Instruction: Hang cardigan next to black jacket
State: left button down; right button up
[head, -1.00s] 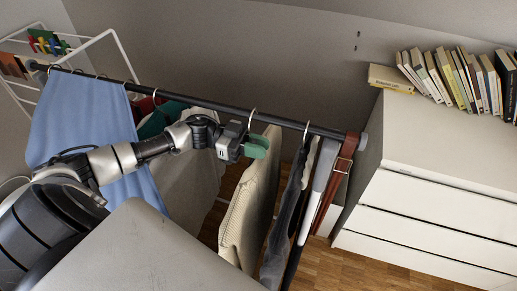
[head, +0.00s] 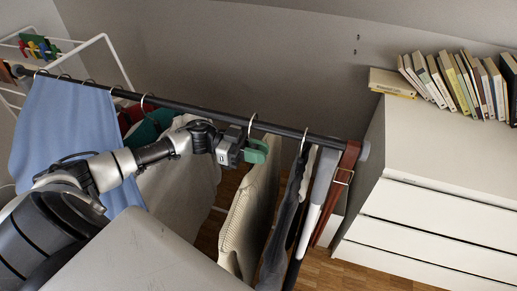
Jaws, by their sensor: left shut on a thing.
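The cream knitted cardigan (head: 248,215) hangs below the dark clothes rail (head: 200,107), its hook over the rail. My left gripper (head: 256,151), with green fingertips, is shut on the cardigan at its top, just under the rail. The dark jacket (head: 281,238) hangs to the right of the cardigan, with a small gap between their hooks. The jacket is seen nearly edge-on, and its lower part is cut off by the frame. My right gripper is not in view.
A light grey garment, white strip and brown belt (head: 337,190) hang right of the jacket. A blue cloth (head: 72,135) and other garments hang left, partly behind my arm. A white chest of drawers (head: 430,205) with books stands right; a white rack (head: 105,50) is at upper left.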

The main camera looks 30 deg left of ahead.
pick_arm(q)
jog(key=c, duration=1)
grip_release()
jog(key=shift+f, duration=0.1)
jog(key=shift+a, duration=0.15)
jog(key=b+v, duration=0.1)
jog(key=v, duration=0.6)
jog(key=shift+a, duration=0.1)
